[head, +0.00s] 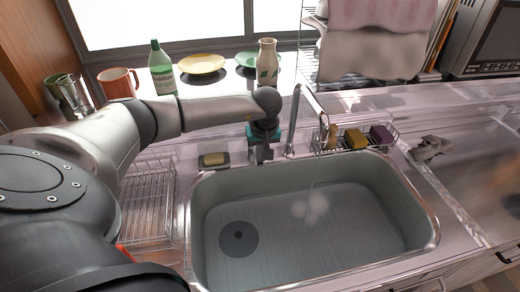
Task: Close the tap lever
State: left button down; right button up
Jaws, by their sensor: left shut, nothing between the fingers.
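The silver tap (293,118) stands behind the sink (437,236), and its spout curves to the right. A thin stream of water (313,190) falls from it into the basin, with white splash or foam below. My left arm reaches across from the left. My left gripper (262,155) points down at the sink's back rim, just left of the tap base, shut and empty. I cannot clearly pick out the tap lever; the gripper may hide part of it. Contact between gripper and tap cannot be told. My right gripper does not show.
A soap dish (214,160) sits left of the gripper. A wire caddy with sponges (355,139) stands right of the tap. A green bottle (161,70), a red mug (118,84), plates and a vase (267,62) line the back. An empty wire rack (148,205) is at left.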

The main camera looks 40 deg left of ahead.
pick_arm(q)
jog(key=shift+s+d+f, duration=0.2)
jog(key=shift+f, duration=0.35)
jog(key=shift+s+f, duration=0.1)
jog(key=shift+f, duration=0.05)
notch_tip(320, 180, up, 5)
jog(key=p, duration=0.3)
jog(key=shift+r, duration=0.2)
jog(key=s+d+r, duration=0.4)
jog(key=d+r, duration=0.1)
jog(key=r, duration=0.1)
jog(key=shift+r, duration=0.3)
jog(key=shift+d, duration=0.1)
